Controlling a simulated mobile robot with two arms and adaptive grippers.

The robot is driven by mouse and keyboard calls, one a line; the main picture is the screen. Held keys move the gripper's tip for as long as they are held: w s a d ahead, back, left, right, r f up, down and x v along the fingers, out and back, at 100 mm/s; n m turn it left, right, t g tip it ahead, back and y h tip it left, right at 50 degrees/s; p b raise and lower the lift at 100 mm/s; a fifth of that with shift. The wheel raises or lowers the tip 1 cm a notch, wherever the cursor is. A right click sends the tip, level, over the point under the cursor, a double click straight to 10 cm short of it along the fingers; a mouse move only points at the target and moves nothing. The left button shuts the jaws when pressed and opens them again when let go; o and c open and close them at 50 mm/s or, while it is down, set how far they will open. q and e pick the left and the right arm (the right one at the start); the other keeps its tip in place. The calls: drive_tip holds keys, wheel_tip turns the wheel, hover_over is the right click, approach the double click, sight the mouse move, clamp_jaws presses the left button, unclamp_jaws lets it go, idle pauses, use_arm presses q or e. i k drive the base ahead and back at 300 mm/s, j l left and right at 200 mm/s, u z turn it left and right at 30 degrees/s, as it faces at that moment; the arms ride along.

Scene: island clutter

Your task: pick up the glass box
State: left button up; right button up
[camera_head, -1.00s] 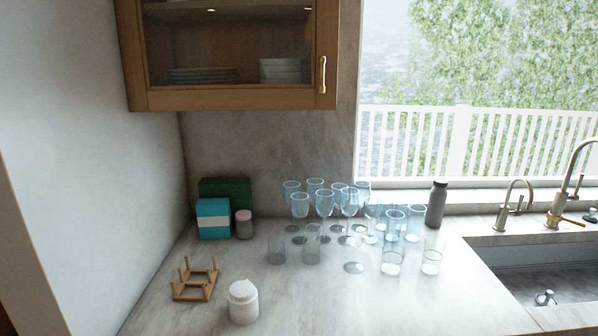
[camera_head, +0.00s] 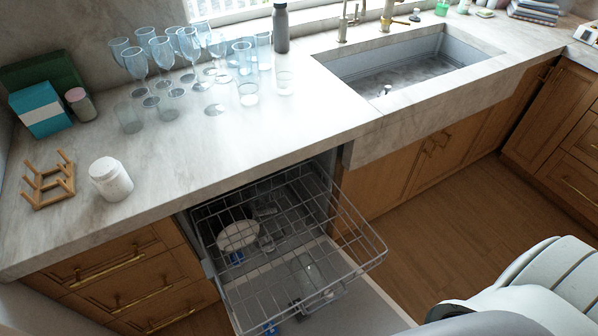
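I cannot clearly make out a glass box. A clear, glassy object (camera_head: 308,270) lies low in the open dishwasher, partly hidden by the wire rack (camera_head: 345,262). Its shape is too blurred to tell whether it is a box. Several blue-tinted stemmed glasses (camera_head: 162,52) and clear tumblers (camera_head: 248,93) stand upright on the counter. Neither of my grippers shows. A white, rounded part, probably of my own body, fills the lower right corner.
The dishwasher rack is pulled out below the counter (camera_head: 225,165), with a white dish (camera_head: 238,236) in it. A white jar (camera_head: 111,179), wooden rack (camera_head: 49,180), teal box (camera_head: 41,109) and dark bottle (camera_head: 281,28) stand on the counter. The sink (camera_head: 390,75) is right of them.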

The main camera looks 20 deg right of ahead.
sight(305, 272)
drive_tip(key=z, duration=0.85)
